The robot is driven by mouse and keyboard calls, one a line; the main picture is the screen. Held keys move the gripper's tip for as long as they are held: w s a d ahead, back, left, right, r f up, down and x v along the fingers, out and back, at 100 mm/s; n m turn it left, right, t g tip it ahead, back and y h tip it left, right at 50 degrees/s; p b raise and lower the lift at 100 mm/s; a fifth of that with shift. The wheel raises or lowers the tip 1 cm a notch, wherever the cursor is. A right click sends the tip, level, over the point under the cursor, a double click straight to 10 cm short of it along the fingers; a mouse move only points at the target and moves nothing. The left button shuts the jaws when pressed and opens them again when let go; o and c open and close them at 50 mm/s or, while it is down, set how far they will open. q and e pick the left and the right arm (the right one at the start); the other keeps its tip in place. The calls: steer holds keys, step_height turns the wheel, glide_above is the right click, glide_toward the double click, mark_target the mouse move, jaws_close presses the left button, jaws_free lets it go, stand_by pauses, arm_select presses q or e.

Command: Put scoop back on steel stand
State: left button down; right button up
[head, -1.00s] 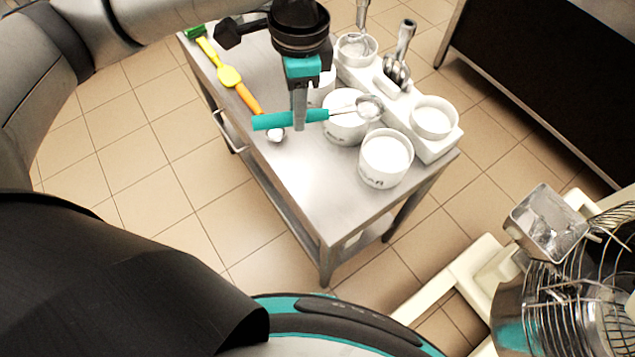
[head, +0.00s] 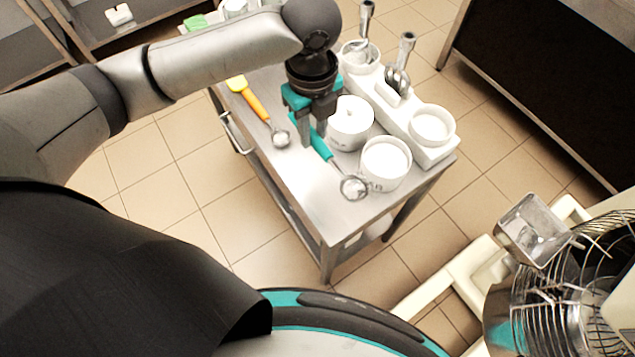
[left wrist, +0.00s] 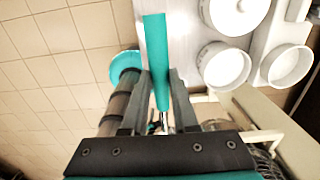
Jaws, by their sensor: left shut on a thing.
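My left gripper (head: 316,128) is over the steel table and shut on the teal handle (head: 323,149) of a scoop. The scoop's round metal bowl (head: 353,188) points toward the table's front right, beside the front white tub. I cannot tell whether the bowl touches the table. In the left wrist view the handle (left wrist: 156,55) lies between the two fingers; the bowl is mostly hidden below. The steel table (head: 310,205) is the only plain steel stand-like surface near the gripper. My right gripper is not in view.
White tubs (head: 386,162) stand right of the scoop. A white holder (head: 441,150) with cups and metal scoops runs along the table's right side. An orange-handled scoop (head: 255,104) lies at left. The table's front corner is clear. A wire-guarded machine (head: 565,285) stands at lower right.

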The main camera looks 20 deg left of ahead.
mark_target(314, 185)
arm_select(q)
step_height(314, 185, down, 18)
steer(key=b, duration=0.3)
steer(key=shift+r, duration=0.1)
steer(key=c, duration=0.7)
jaws_free()
steer(key=shift+f, duration=0.2)
step_height(314, 185, up, 12)
steer(key=shift+r+p, duration=0.25)
steer(key=shift+p, duration=0.9)
